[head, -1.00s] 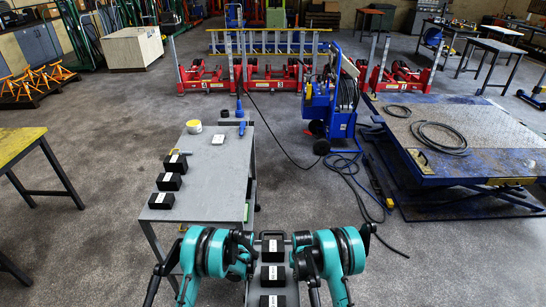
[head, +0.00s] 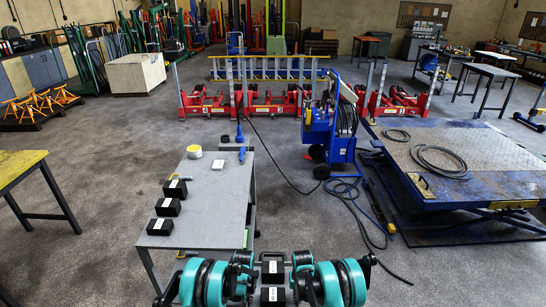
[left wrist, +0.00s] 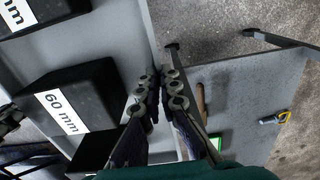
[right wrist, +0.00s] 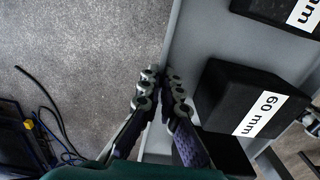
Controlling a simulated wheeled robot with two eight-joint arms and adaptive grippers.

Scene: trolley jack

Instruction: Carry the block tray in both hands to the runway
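The grey block tray (left wrist: 120,35) lies between my two grippers at the bottom of the head view, with black blocks (head: 272,266) standing in it. One block labelled 60 mm shows in the left wrist view (left wrist: 72,85) and in the right wrist view (right wrist: 235,88). My left gripper (left wrist: 160,85) has its fingers on both sides of one tray wall. My right gripper (right wrist: 160,82) pinches the opposite wall in the same way. In the head view the fingertips are hidden by the teal gripper bodies. A low blue platform with a metal deck (head: 495,150) stands at the right.
A grey bench (head: 215,205) stands ahead to the left, with several black blocks (head: 168,207) and a yellow-white tub (head: 194,152). A blue wheeled unit (head: 325,135) with trailing cables (head: 362,225) stands ahead. Red jacks (head: 270,103) line the back. Floor between bench and platform is partly clear.

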